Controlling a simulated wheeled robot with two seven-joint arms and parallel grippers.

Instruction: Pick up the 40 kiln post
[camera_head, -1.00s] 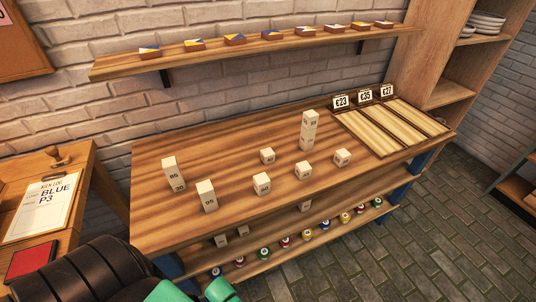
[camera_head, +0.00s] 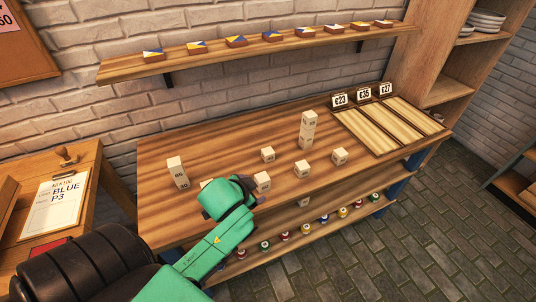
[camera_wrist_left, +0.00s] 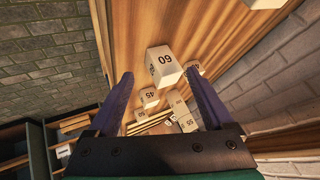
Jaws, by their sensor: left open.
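Several pale kiln posts stand on the wooden bench. I cannot read a 40 on any of them. A short post (camera_head: 268,154) near the wall side has an unclear number; it seems to be the small block in the wrist view (camera_wrist_left: 194,67). The post marked 60 (camera_head: 263,182) is nearer the front edge, and it shows large in the wrist view (camera_wrist_left: 163,62). The post marked 45 (camera_wrist_left: 150,97) is beyond it, also in the head view (camera_head: 302,168). My left gripper (camera_wrist_left: 159,74) is open and empty, its fingers either side of the view of the 60 post.
A stacked tower (camera_head: 308,130) and another short post (camera_head: 340,156) stand farther right. A tall post (camera_head: 178,172) stands at left; another (camera_head: 206,183) is mostly hidden by my arm. Priced trays (camera_head: 390,125) lie at the bench's right end. A wall shelf (camera_head: 180,66) hangs above.

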